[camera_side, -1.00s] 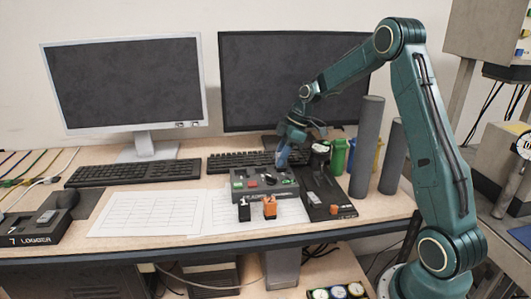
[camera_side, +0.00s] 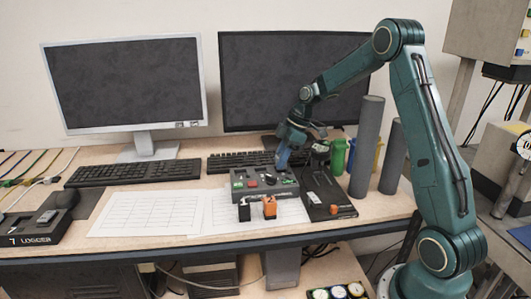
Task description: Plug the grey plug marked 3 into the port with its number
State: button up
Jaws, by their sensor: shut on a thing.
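My gripper (camera_side: 283,158) is shut at the rear edge of the grey port box (camera_side: 282,192), pointing down. It holds a small thing that I take for the grey plug, mostly hidden by the jaws; its number cannot be read. The box has a green patch, a red patch and dark fittings on its top. Port numbers are too small to read. Whether the held plug touches the box cannot be told from this view.
A black plug (camera_side: 244,213) and an orange plug (camera_side: 269,208) stand in front of the box. A black tray (camera_side: 322,187) lies to its right, with grey cylinders (camera_side: 367,148) beyond. A keyboard (camera_side: 238,162) and monitor (camera_side: 290,80) are behind. Paper sheets (camera_side: 145,213) lie left.

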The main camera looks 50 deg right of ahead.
dwell(0.4)
jog(key=o, duration=1.5)
jog(key=shift+c, duration=0.2)
jog(key=shift+r, duration=3.45)
